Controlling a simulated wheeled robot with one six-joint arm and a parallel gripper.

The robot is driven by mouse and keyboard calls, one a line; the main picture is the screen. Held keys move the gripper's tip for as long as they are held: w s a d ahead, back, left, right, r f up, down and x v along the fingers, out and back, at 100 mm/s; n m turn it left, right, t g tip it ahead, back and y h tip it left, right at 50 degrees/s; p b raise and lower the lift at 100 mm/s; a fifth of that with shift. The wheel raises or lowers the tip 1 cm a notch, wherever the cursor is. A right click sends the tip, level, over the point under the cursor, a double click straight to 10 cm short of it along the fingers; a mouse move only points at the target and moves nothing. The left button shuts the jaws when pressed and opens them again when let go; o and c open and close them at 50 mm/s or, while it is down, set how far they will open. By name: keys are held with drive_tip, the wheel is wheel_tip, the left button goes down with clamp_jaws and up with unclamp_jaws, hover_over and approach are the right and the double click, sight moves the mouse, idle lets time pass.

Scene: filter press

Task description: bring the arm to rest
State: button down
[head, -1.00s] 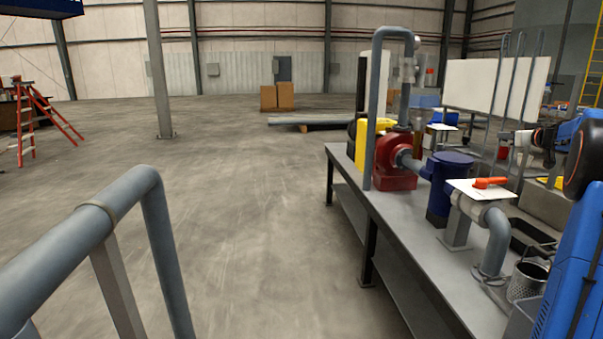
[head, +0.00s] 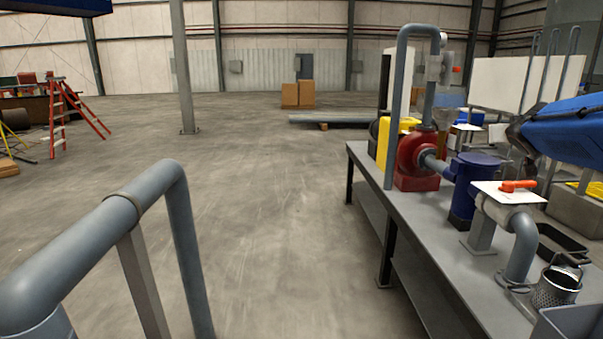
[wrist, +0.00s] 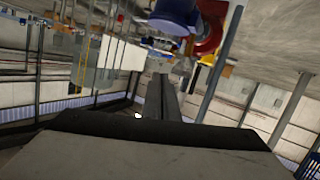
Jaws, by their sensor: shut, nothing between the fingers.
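My arm shows in the head view at the right edge, as a blue link reaching in over the far side of the bench, with a dark joint at its end. My gripper is not clear there. In the wrist view my gripper (wrist: 163,98) points out from the lower middle, its narrow grey fingers together with nothing between them. The picture there is tilted, and the red pump and a blue pot show at its top, apart from the fingers.
A grey bench (head: 425,262) on the right carries a red pump (head: 417,160), a blue strainer pot (head: 470,185), an orange-handled valve (head: 517,186) and a perforated basket (head: 556,288). A grey handrail (head: 90,235) stands at near left. The floor between is clear.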

drive_tip(key=s+a+f+n+g+y, duration=0.1)
drive_tip(key=s+a+f+g+y, duration=0.1)
drive_tip(key=s+a+f, duration=0.7)
drive_tip(key=s+a+f+n+g+y, duration=0.1)
drive_tip(key=s+a+f+g, duration=0.3)
drive_tip(key=s+a+f, duration=0.5)
drive_tip(key=s+a+f+n+g+y, duration=0.1)
drive_tip(key=s+a+f+y, duration=0.3)
drive_tip(key=s+a+f, duration=0.6)
drive_tip(key=s+f+g, duration=0.1)
drive_tip(key=s+f, duration=0.1)
drive_tip(key=s, duration=0.9)
drive_tip(key=shift+s+n+g, duration=0.25)
drive_tip(key=shift+n+g, duration=0.15)
drive_tip(key=c, duration=2.4)
unclamp_jaws()
drive_tip(key=shift+c, duration=0.2)
